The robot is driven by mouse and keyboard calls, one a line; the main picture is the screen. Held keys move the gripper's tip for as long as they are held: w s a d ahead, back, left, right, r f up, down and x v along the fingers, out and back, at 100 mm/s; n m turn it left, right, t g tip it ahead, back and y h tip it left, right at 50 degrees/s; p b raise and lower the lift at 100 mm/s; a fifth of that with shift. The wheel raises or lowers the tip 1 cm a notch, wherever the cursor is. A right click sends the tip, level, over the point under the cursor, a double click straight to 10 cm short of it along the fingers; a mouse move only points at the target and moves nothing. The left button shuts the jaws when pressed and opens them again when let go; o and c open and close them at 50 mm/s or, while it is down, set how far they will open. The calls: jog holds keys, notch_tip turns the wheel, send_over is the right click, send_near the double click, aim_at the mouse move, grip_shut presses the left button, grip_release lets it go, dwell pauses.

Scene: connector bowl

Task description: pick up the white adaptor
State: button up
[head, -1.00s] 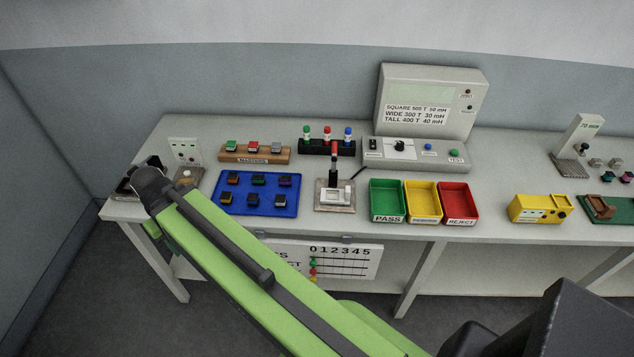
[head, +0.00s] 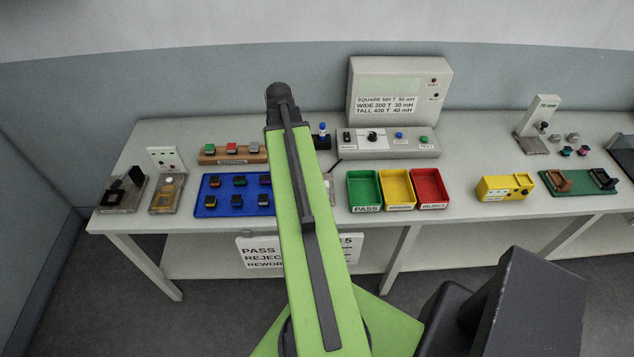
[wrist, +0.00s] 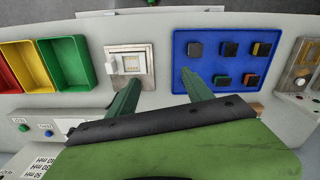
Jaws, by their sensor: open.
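A white block (wrist: 131,64), which looks like the white adaptor, sits in a metal-plated fixture (wrist: 113,70) on the bench in the wrist view. In the head view my arm covers most of that fixture, and the block is hidden there. My gripper (wrist: 161,90) is open and empty. Its two dark green fingers show in the wrist view, one just below the fixture and the other near the edge of the blue tray. The white block lies beyond the left finger, not between the fingers. The head view does not show my fingers.
The blue tray (head: 211,206) with several small coloured blocks is left of my arm. Green (head: 364,207), yellow (head: 398,207) and red (head: 431,206) bins are to its right. A grey control box (head: 386,142) and an upright panel (head: 398,90) stand behind.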

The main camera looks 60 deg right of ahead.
jog(key=s+d+r+m+p, duration=0.1)
jog(key=s+d+r+m, duration=0.1)
jog(key=s+d, duration=0.65)
notch_tip(320, 180, down, 12)
jog(key=b, duration=1.2)
jog(key=shift+s+a+f, duration=0.1)
jog(key=f+b, duration=0.2)
jog(key=b, duration=0.1)
jog(key=f+b, duration=0.2)
jog(key=f, duration=0.1)
jog(key=shift+d+f+b, duration=0.2)
jog(key=shift+f+b, duration=0.1)
jog(key=shift+b, duration=0.1)
jog(key=shift+r, duration=0.2)
grip_shut()
